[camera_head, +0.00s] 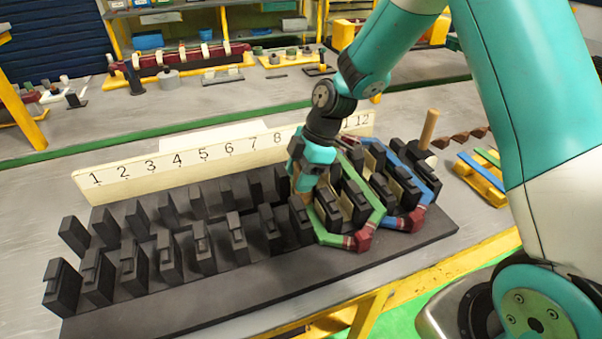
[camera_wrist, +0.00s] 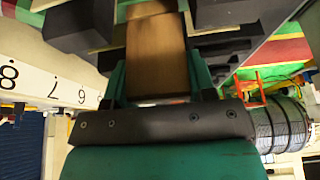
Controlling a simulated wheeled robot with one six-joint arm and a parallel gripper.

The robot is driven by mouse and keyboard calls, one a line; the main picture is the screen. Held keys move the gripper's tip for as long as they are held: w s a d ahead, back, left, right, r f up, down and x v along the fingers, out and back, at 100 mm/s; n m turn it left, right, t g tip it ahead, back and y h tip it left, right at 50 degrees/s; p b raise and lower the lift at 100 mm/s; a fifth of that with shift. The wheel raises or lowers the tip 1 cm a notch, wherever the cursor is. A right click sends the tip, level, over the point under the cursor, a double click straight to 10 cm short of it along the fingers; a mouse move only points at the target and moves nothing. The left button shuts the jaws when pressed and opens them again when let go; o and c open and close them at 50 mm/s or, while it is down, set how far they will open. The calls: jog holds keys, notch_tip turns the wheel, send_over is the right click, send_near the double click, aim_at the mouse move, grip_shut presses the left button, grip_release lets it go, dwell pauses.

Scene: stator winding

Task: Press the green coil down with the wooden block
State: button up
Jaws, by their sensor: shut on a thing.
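The green coil (camera_head: 378,207) is a hexagonal loop with dark red ends, seated among the black slot blocks at the right half of the base in the head view. My gripper (camera_head: 303,178) points down at the coil's left side. It is shut on the wooden block (camera_wrist: 156,45), which shows between the fingers in the wrist view. In the head view only a small brown part of the block (camera_head: 304,186) shows below the fingers. Whether the block touches the coil is hidden.
A blue coil (camera_head: 408,162) sits just right of the green one. The black base (camera_head: 190,300) carries rows of upright blocks, with a numbered white board (camera_head: 140,170) behind. A wooden-handled tool (camera_head: 429,130) and a yellow rack (camera_head: 480,184) stand at the right.

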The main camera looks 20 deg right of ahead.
notch_tip(320, 180, up, 12)
jog(key=p, duration=0.8)
jog(key=shift+f, duration=0.2)
